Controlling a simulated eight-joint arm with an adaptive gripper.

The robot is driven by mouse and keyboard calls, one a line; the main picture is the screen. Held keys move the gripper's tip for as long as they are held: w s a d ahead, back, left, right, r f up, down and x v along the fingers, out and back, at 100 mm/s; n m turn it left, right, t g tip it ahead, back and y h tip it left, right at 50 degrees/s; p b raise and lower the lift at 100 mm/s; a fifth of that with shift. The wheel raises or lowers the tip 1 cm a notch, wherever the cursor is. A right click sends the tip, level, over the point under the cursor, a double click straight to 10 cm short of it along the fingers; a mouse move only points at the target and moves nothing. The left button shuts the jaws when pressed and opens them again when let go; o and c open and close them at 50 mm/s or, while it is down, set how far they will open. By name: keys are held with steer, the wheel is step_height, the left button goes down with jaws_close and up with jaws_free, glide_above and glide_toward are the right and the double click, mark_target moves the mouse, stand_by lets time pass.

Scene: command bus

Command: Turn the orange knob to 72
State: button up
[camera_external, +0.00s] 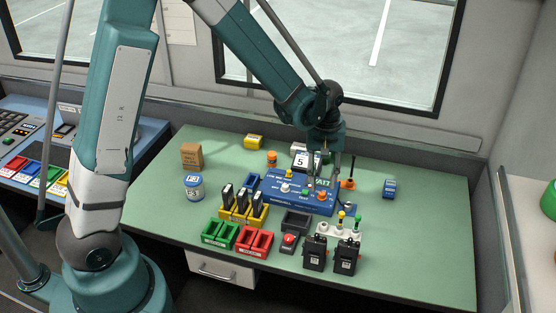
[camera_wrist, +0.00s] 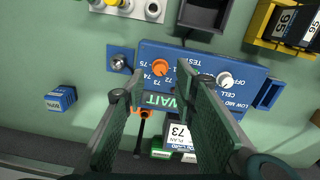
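The orange knob (camera_wrist: 160,68) is on a blue panel (camera_wrist: 195,57) in the wrist view, with numbers from 72 to 75 printed beside it. Its pointer is too small to read. It also shows in the external view (camera_external: 321,195) at the panel's right end. A green sign beside it reads WAIT (camera_wrist: 158,99). My gripper (camera_wrist: 170,86) is open and empty, its two fingers wide apart. The knob lies beyond the fingertips in the wrist view, between them sideways, apart from both. In the external view my gripper (camera_external: 325,158) hangs above the panel's back right part.
A white knob (camera_wrist: 225,79) and a metal toggle (camera_wrist: 119,63) flank the orange knob. Radios (camera_external: 315,253) and coloured bins (camera_external: 255,241) stand in front.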

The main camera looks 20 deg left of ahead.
mark_target(321, 193)
step_height(321, 193, up, 4)
steer(key=shift+f, duration=0.1)
steer(key=shift+a, duration=0.4)
steer(key=s+a+r+t+b, duration=0.1)
steer(key=a+r+b, duration=0.1)
steer(key=a, duration=0.6)
steer(key=s+a+r+t+b, duration=0.1)
steer(key=s+a+r+b, duration=0.1)
steer(key=a+b, duration=0.3)
steer(key=s+a+r+m+t+b, duration=0.1)
steer(key=s+a+r+t+b, duration=0.1)
steer(key=a, duration=0.9)
step_height(321, 193, up, 2)
steer(key=shift+s+a+h+b, duration=0.2)
steer(key=shift+a+h+b, duration=0.15)
steer(key=shift+b, duration=0.45)
steer(key=shift+a, duration=0.1)
stand_by(0.4)
